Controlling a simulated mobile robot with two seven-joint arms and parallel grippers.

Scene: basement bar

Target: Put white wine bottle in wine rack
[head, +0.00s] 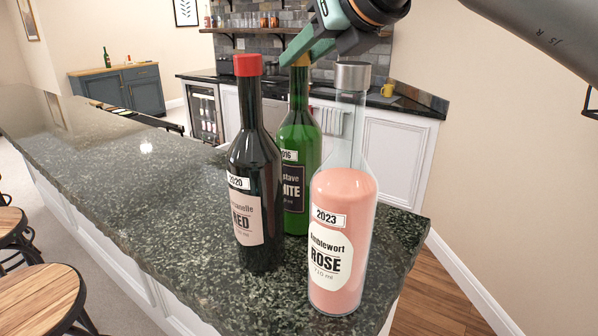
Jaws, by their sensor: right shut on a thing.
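The white wine bottle (301,142) is green glass with a dark label ending in "ITE" and a yellowish top. It stands upright on the dark stone counter, behind and between two other bottles, which hide part of it. My right gripper (302,48) comes in from the upper right and is shut on the top of its neck. My left gripper is not in view. I cannot make out a wine rack for certain.
A red wine bottle (254,160) with a red cap stands close at left, and a rosé bottle (343,220) close at front right. The counter (130,175) is clear to the left. Stools (40,300) stand along it. A glass-front cooler (205,115) is behind.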

